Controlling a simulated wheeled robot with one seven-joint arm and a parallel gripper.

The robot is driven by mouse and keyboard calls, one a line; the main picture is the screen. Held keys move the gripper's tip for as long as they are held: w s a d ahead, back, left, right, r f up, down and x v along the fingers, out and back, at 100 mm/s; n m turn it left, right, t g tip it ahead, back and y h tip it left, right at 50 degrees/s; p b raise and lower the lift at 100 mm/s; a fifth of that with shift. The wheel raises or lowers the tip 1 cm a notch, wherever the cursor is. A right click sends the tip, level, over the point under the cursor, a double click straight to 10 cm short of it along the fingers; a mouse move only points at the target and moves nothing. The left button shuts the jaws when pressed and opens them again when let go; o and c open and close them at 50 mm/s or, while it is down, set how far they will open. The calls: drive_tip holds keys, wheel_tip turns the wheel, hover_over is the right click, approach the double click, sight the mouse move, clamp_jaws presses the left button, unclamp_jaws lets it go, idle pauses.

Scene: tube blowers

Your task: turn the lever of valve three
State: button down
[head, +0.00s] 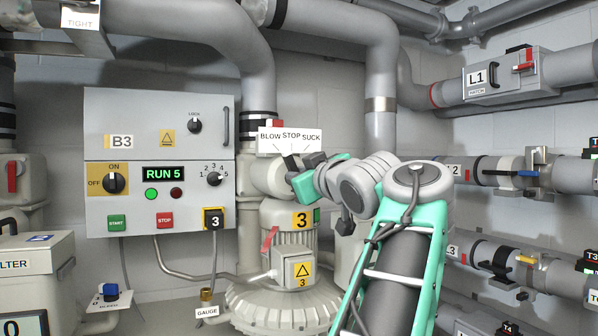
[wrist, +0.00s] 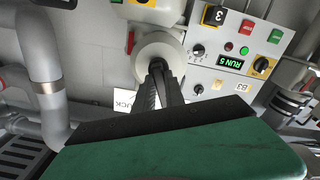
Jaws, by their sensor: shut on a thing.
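Valve three is the pale round body (head: 266,178) above the blower (head: 290,222) with the yellow "3" label. A white plate (head: 290,136) reading BLOW, STOP and SUCK stands over it. My gripper (head: 291,163) is at the valve's front, just below the plate. In the wrist view my gripper (wrist: 159,75) has its dark fingers closed on the dark lever, in front of the pale hub (wrist: 160,50). The lever is mostly hidden between the fingers, so I cannot tell exactly which word it points at. Part of the plate (wrist: 125,98) shows beside the fingers.
The grey control box B3 (head: 158,112), with a RUN 5 display (head: 163,173), is left of the valve. A large grey pipe (head: 381,90) runs down at the right behind my arm.

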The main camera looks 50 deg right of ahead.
drive_tip(key=m+p, duration=0.2)
drive_tip(key=m, duration=0.2)
drive_tip(key=shift+s+d+m, duration=0.1)
drive_tip(key=shift+d+m, duration=0.05)
drive_tip(key=shift+m, duration=0.15)
idle(0.5)
drive_tip(key=c, duration=1.4)
unclamp_jaws()
drive_tip(key=b+v, duration=0.2)
drive_tip(key=v, duration=0.6)
